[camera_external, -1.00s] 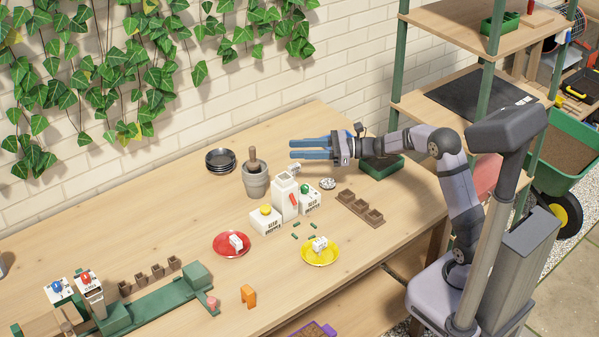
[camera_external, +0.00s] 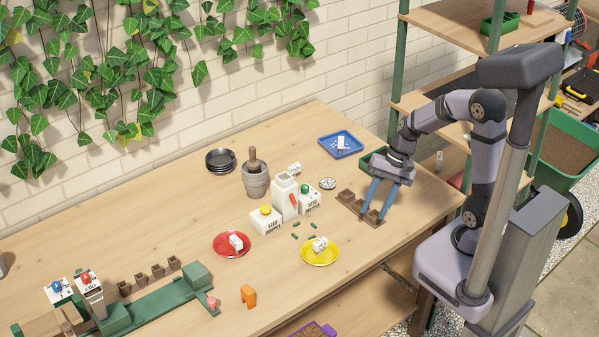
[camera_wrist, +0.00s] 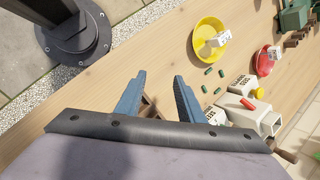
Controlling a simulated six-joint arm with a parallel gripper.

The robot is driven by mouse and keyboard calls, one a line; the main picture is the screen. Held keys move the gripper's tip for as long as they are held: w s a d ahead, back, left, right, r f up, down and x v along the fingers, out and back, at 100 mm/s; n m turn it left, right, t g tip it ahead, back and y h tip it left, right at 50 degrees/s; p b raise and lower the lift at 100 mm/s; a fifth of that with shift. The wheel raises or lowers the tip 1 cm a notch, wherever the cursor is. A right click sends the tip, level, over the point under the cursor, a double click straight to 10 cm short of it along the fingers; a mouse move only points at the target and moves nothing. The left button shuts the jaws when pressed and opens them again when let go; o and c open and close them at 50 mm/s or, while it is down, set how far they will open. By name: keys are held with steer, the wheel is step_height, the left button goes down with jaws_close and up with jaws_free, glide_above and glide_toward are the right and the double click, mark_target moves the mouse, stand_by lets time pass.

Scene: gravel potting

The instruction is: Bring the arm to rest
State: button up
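My gripper (camera_external: 376,200) points down over the brown tray of square pots (camera_external: 346,197) at the right of the bench, its two blue fingers spread apart. In the wrist view my gripper (camera_wrist: 160,92) shows open with nothing between the fingertips. Whether the fingers touch the pots cannot be told.
A blue tray (camera_external: 354,146) lies behind my gripper, and a green tray (camera_external: 368,160) is partly hidden by it. White seed boxes (camera_external: 264,220), a yellow plate (camera_external: 334,254), a red plate (camera_external: 222,250) and a mortar (camera_external: 255,184) stand to the left. Green shelving (camera_external: 396,70) is close behind.

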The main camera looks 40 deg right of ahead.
steer(key=s+d+r+n+h+p, duration=0.2)
steer(key=s+d+n+h+p, duration=0.2)
steer(key=s+d+n, duration=0.3)
steer(key=d+n+h, duration=0.1)
steer(key=d, duration=0.1)
steer(key=shift+d+r, duration=0.3)
steer(key=shift+r, duration=0.1)
